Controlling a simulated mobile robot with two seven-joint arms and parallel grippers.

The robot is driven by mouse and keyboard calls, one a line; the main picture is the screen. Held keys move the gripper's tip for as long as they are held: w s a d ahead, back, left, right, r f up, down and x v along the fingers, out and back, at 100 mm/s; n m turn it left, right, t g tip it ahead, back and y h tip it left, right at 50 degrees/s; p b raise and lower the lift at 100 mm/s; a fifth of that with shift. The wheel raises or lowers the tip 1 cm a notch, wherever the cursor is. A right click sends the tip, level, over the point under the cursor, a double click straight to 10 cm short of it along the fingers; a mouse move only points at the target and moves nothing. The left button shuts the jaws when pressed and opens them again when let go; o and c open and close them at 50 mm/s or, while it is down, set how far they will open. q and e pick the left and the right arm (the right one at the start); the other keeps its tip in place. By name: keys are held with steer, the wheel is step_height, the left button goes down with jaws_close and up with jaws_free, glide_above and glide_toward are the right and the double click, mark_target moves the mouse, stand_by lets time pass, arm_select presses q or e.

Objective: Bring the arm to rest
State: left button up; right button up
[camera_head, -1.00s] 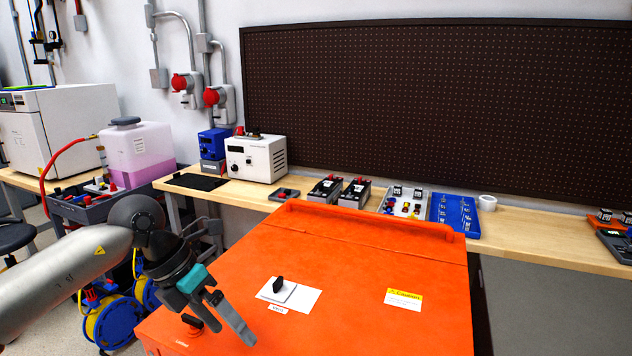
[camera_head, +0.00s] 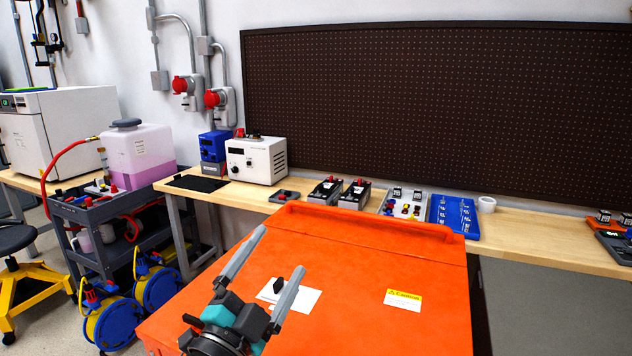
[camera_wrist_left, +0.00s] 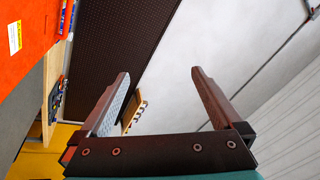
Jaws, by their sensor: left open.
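My left gripper (camera_head: 266,266) is open and empty in the head view, with its two grey fingers spread and pointing up and away. It stands in front of the near left part of the orange battery pack (camera_head: 365,290). In the left wrist view the open fingers (camera_wrist_left: 155,95) have nothing between them but the wall beyond. A black knob (camera_head: 279,286) on a white plate shows between the fingers in the head view; the gripper's distance from it is hard to tell. My right gripper is in neither view.
A dark cart (camera_head: 90,212) with a pink-filled tank (camera_head: 138,155) and blue-yellow reels (camera_head: 112,322) stand at left. Space above the pack looks clear.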

arm_select(q)
steer(key=s+a+f+n+g+y, duration=0.3)
steer(key=a+f+n+y, duration=0.15)
steer(key=f, duration=0.35)
steer(key=s+a+f+n+g+y, duration=0.35)
steer(key=f+n, duration=0.25)
steer(key=f, duration=0.2)
steer(key=s+a+f+n+g, duration=0.1)
steer(key=s+f+n+g, duration=0.1)
steer(key=s+f+g, duration=0.6)
steer(key=s+a+f+n+g, duration=0.15)
steer(key=s+f, duration=0.25)
steer(key=s, duration=0.7)
step_height(320, 180, down, 22)
steer(key=s+g, duration=0.1)
steer(key=s, duration=0.1)
steer(key=s+a+f+g, duration=0.1)
steer(key=s+a+f, duration=0.1)
steer(key=s+f, duration=1.2)
steer(key=shift+s+f+m+g, duration=0.2)
steer(key=shift+s+m+g, duration=0.1)
steer(key=shift+s, duration=0.6)
